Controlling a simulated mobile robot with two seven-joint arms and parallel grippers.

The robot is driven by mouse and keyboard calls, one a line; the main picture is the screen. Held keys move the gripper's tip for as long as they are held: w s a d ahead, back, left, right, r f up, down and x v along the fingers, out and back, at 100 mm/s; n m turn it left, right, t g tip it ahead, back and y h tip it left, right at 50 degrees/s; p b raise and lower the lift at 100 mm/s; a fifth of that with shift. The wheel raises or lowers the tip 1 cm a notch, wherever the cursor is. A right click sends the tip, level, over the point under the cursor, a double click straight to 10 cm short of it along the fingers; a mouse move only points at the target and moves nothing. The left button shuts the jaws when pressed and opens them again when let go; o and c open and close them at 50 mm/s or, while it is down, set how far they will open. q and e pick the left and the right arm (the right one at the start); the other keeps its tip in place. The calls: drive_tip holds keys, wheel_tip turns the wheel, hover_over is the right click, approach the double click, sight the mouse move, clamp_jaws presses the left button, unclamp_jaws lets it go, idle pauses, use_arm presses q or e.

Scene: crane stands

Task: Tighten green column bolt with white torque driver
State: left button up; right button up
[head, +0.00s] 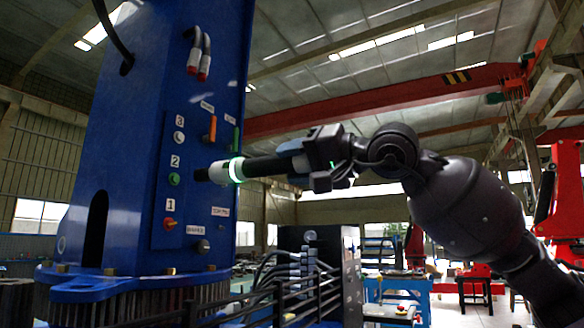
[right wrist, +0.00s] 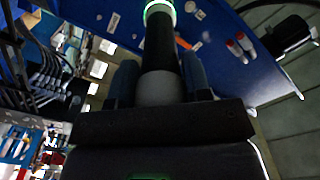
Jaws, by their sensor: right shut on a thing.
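The green column bolt (head: 174,179) sits below the number 2 on the panel of the blue column (head: 131,150). My right gripper (head: 290,161) is shut on the torque driver (head: 262,166), which has a black shaft, a white collar and a glowing green ring. The driver points left, nearly level, with its dark tip just right of the green bolt. A small gap shows between them in the picture; the depth is hard to judge. The right wrist view shows the driver (right wrist: 159,50) between the two fingers; its tip and the bolt are out of that view. My left gripper is not in view.
A white bolt (head: 179,137) sits by number 3 and an orange-red one (head: 169,224) by number 1. Orange (head: 212,129) and green (head: 236,139) handles stand above the driver. Black railings (head: 290,300) run below. Red-tipped connectors (head: 198,65) hang near the column top.

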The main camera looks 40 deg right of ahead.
sight(267, 165)
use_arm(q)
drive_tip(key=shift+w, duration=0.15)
use_arm(e)
drive_tip(key=shift+r, duration=0.1)
drive_tip(key=shift+w+a+r+p, duration=0.1)
drive_tip(key=shift+w+r+p, duration=0.05)
drive_tip(key=shift+w+p, duration=0.15)
drive_tip(key=shift+p+x, duration=0.8)
drive_tip(key=shift+x, duration=0.05)
drive_tip(key=shift+p+x, duration=1)
drive_tip(key=shift+x, duration=0.5)
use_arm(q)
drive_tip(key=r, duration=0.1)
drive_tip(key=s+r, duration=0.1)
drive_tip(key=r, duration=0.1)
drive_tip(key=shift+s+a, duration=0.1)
use_arm(e)
drive_tip(key=shift+w+a, duration=0.1)
drive_tip(key=shift+w, duration=0.05)
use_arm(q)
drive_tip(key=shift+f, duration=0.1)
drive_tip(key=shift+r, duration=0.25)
